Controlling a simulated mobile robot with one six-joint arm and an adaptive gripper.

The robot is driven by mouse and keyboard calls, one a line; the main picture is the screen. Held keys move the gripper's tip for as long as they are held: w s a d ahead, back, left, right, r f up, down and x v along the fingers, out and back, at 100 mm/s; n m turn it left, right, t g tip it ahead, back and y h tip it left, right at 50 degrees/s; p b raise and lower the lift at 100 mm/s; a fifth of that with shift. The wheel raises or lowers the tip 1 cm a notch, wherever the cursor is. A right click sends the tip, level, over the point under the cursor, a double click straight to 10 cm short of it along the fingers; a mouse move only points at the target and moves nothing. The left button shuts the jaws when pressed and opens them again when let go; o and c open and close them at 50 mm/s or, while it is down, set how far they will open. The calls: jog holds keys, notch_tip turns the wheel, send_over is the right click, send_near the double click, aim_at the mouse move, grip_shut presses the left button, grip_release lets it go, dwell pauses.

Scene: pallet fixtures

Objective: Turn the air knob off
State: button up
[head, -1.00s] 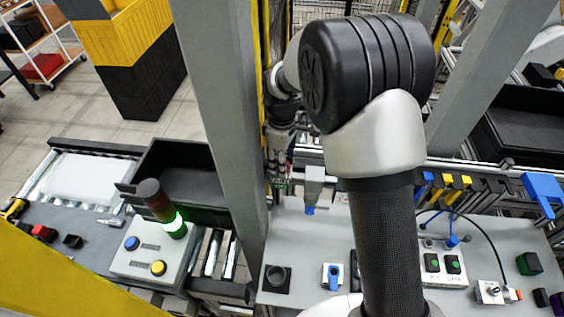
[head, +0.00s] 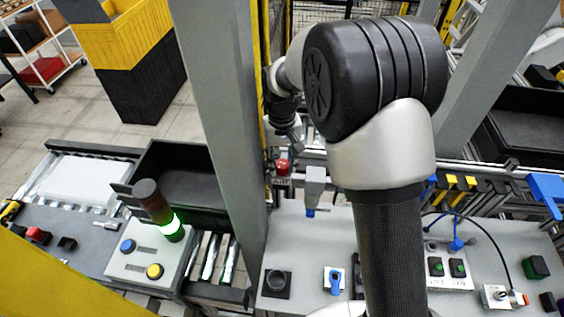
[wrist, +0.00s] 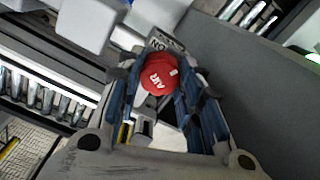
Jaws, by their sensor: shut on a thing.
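The air knob (wrist: 159,74) is red and round, with white "AIR" lettering and a small white mark on its face. In the wrist view it sits between the two blue-padded fingers of my gripper (wrist: 160,84), which are shut on it. A grey plate (wrist: 165,40) with dark "ON" lettering shows just behind the knob. In the head view the red knob (head: 283,166) shows small beside the grey post, below my wrist. The fingers are too small there to make out, and any OFF marking is hidden.
A thick grey post (head: 222,120) stands close left of my wrist. A grey bracket with a blue tip (head: 315,190) is right of the knob. The panel below carries a blue-handled valve (head: 334,280). A signal lamp (head: 160,210) glows green at left.

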aim_at(282, 164)
jog(key=shift+m, duration=1.9)
jog(key=o, duration=1.1)
jog(key=shift+c, duration=0.2)
notch_tip(282, 164, up, 12)
